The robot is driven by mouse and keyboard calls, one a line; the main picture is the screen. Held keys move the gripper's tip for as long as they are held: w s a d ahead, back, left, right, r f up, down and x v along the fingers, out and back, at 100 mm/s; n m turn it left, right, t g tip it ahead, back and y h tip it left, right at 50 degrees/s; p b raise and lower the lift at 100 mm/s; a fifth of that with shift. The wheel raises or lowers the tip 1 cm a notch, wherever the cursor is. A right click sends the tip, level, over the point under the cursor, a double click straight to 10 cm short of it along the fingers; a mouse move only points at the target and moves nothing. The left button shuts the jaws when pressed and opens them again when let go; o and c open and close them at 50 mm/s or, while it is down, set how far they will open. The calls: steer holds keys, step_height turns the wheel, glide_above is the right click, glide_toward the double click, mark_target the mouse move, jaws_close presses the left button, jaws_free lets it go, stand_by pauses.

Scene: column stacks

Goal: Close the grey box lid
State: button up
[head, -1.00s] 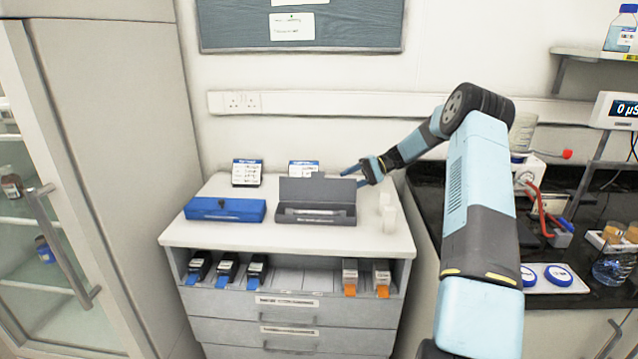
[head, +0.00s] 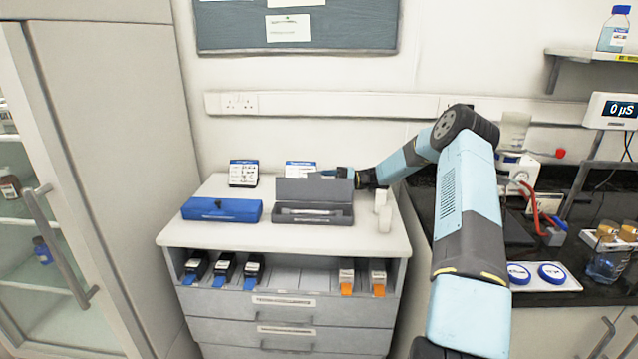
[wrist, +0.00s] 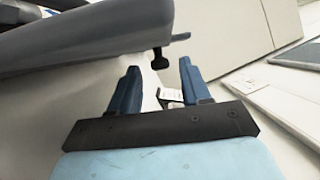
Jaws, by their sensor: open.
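The grey box (head: 312,218) sits on the white cabinet top with its lid (head: 313,190) standing up along the back edge, so the box is open. A pale item (head: 306,211) lies inside it. My gripper (head: 340,173) is at the right end of the lid, slightly above and behind it, partly overlapped by the lid's corner. In the wrist view my gripper (wrist: 160,76) is open with nothing held between the blue fingers. A large grey surface, probably the lid (wrist: 85,42), fills the upper left there, close to the left finger. Contact cannot be told.
A closed blue box (head: 222,210) stands left of the grey box. Small white pieces (head: 383,215) stand at its right. Two labelled cards or boxes (head: 243,173) are behind. The front of the white cabinet top (head: 270,240) is clear.

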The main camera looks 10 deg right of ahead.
steer(key=shift+a, duration=0.4)
steer(key=shift+c, duration=0.2)
jaws_close()
